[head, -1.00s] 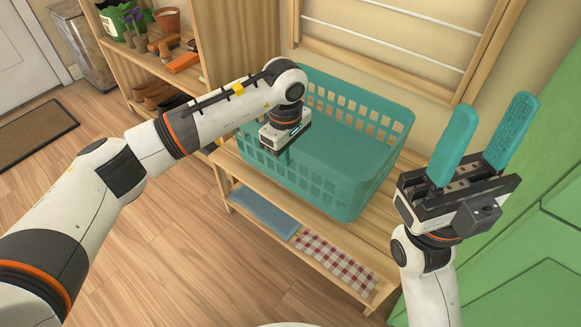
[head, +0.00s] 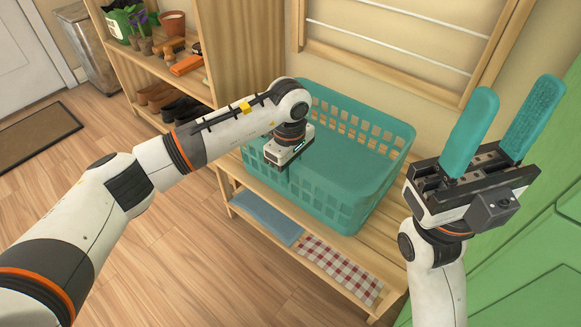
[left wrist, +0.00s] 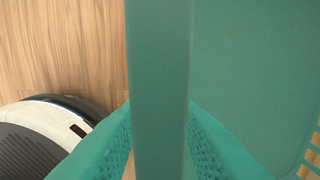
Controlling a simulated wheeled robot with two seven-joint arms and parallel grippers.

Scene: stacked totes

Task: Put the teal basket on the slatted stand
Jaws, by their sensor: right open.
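The teal basket (head: 345,185) is large, with holes in its walls, and stands upright on a low wooden bench (head: 385,238) with a plank top. I cannot tell if this bench is the slatted stand. My left gripper (head: 285,160) points down at the basket's near left rim; its fingers are mostly hidden in the head view. In the left wrist view the basket's rim (left wrist: 160,70) runs between the two teal fingers, with a little gap visible beside it. My right gripper (head: 510,125) is open and empty, fingers up, right of the basket.
The bench's lower shelf holds a folded blue cloth (head: 268,217) and a red checked cloth (head: 338,268). A barred wooden rack (head: 385,65) is on the wall behind. A shelf (head: 155,55) with pots and shoes stands left. Green cabinets (head: 530,240) are right. Floor at front left is clear.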

